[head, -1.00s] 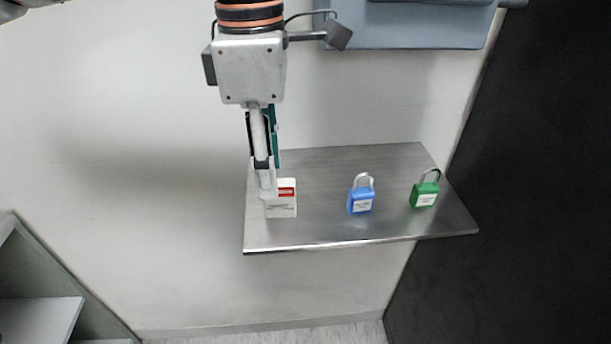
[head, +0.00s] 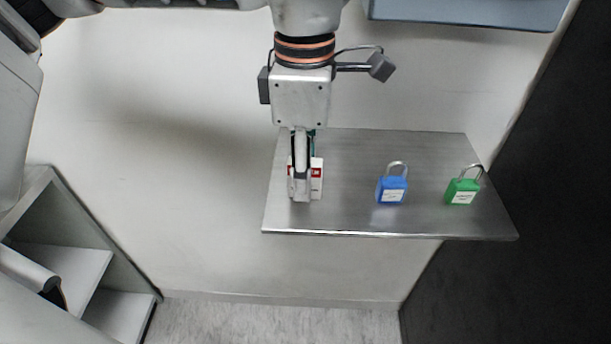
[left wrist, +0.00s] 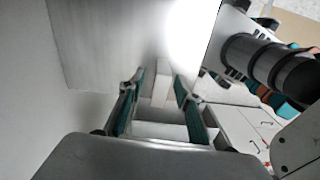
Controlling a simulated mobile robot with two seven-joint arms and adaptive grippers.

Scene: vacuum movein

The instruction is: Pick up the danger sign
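The danger sign (head: 317,178) is a small white piece with a red band. It stands upright near the left end of the metal shelf (head: 350,215). My left gripper (head: 302,192) points down at it and covers its left part in the head view. In the left wrist view, the left gripper's two green-padded fingers (left wrist: 158,95) are apart. A pale block, apparently the sign (left wrist: 161,82), shows between their tips with gaps at both sides. Contact is not visible. My right gripper is not in view.
A blue padlock (head: 391,188) and a green padlock (head: 462,189) stand on the shelf to the right. A blue-grey box (head: 470,12) is on the wall above. A dark panel (head: 545,170) lies right of the shelf. A pale shelving unit (head: 80,260) is at lower left.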

